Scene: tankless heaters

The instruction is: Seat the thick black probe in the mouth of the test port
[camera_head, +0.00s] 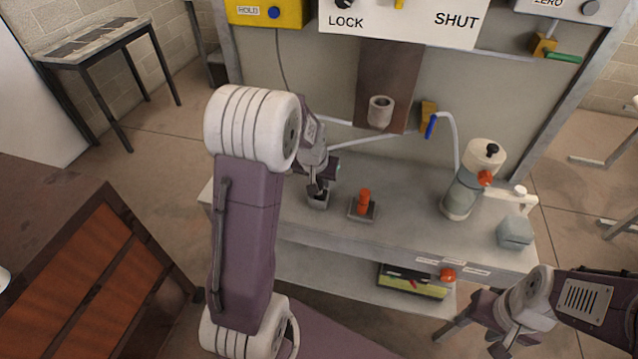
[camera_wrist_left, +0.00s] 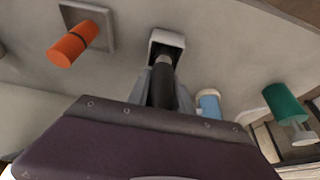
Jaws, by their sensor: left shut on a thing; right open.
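The thick black probe (camera_wrist_left: 162,88) is between the fingers of my left gripper (camera_head: 316,188), which is shut on it. In the left wrist view its grey end points into a small square grey holder (camera_wrist_left: 167,40). Whether the end is inside that holder or just at its mouth I cannot tell. The holder (camera_head: 318,202) stands on the bench under my left gripper. The round, open-mouthed port (camera_head: 380,112), likely the test port, juts from the brown panel, up and right of my left gripper. My right gripper (camera_head: 500,346) is open at the bottom right, away from the bench.
An orange peg on a square plate (camera_head: 363,207) stands right of the holder. A blue-handled tap (camera_head: 430,122) and pale hoses sit near the port.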

